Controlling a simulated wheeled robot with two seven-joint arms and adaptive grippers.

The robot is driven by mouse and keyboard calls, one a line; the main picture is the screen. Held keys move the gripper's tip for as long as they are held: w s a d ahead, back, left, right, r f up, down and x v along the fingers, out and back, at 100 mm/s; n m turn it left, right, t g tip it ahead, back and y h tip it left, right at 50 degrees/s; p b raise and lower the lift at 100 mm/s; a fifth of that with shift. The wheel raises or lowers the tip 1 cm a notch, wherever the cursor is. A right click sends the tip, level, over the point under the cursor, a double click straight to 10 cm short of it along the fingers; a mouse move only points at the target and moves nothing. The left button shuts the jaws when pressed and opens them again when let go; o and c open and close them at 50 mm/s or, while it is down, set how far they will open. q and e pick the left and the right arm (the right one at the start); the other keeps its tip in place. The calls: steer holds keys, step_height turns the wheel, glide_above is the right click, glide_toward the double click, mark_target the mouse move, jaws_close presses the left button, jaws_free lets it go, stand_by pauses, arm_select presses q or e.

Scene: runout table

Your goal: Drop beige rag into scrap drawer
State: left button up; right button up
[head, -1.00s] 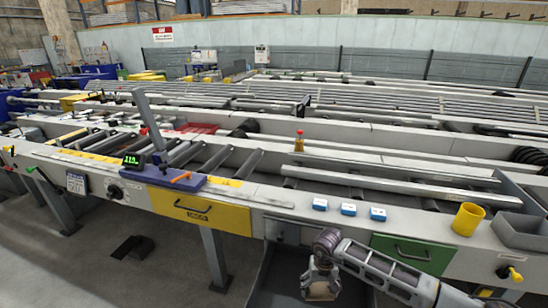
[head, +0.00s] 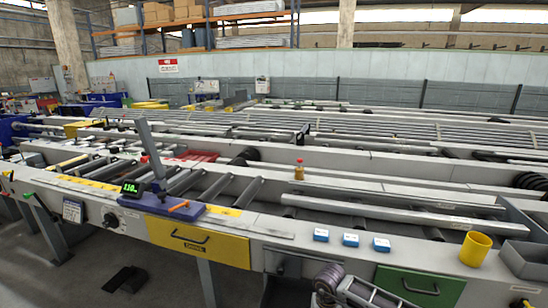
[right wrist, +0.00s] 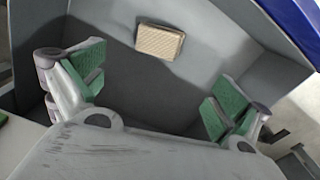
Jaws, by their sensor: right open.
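The beige rag (right wrist: 160,40) is a small ribbed block in the right wrist view, inside the grey open scrap drawer (right wrist: 195,18). It is apart from my fingers; I cannot tell whether it rests on the drawer floor. My right gripper (right wrist: 155,88) is open and empty, its green-padded fingers spread wide over the drawer. In the head view only my right arm shows at the bottom edge, and the rag and right fingers are below the frame. A bit of the drawer (head: 285,292) shows there. My left gripper is not in view.
A shut yellow drawer (head: 200,246) is on the left of the table front and a green drawer (head: 420,287) on the right.

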step_height(320, 180, up, 12)
stand_by(1.0)
stand_by(0.6)
